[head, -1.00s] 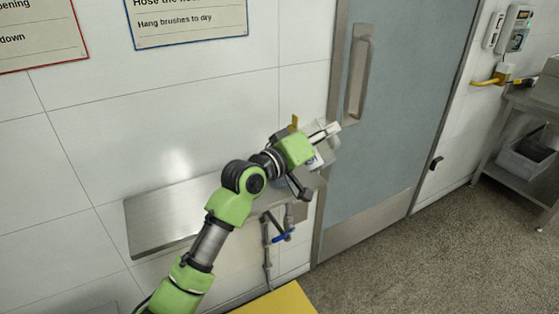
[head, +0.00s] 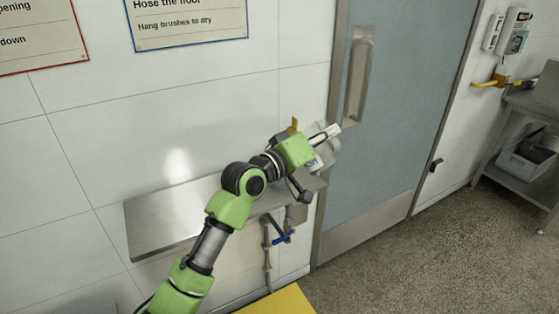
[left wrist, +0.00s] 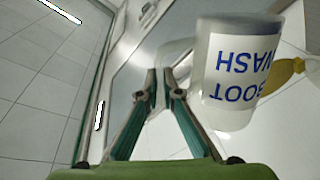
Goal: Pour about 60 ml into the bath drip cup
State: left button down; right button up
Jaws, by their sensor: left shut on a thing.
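A white jug (left wrist: 240,75) with blue "BOOT WASH" lettering is in my left gripper. The lettering is upside down in the left wrist view. In the head view the jug (head: 322,155) is mostly behind the gripper, above the right end of a steel shelf. My left gripper (left wrist: 160,88) is shut on the jug's pale handle (left wrist: 176,58). It also shows in the head view (head: 325,133), in front of the wall near the door. The drip cup cannot be made out, and no liquid stream is visible. My right gripper is not in view.
The steel shelf (head: 160,217) runs along the tiled wall, with a pipe and blue valve handle (head: 283,237) below its right end. A grey door (head: 400,110) stands to the right. A yellow part (head: 294,124) shows behind the gripper.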

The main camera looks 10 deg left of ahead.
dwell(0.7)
pick_arm(q)
jog(key=s+d+f+m+b, duration=0.2)
jog(key=f+m+b, duration=0.2)
jog(key=f, duration=0.4)
jog(key=s+d+f+m+b, duration=0.2)
jog(key=f+m, duration=0.3)
jog(key=f, duration=0.3)
jog(key=shift+d+b, duration=0.55)
jog(key=shift+b, duration=0.35)
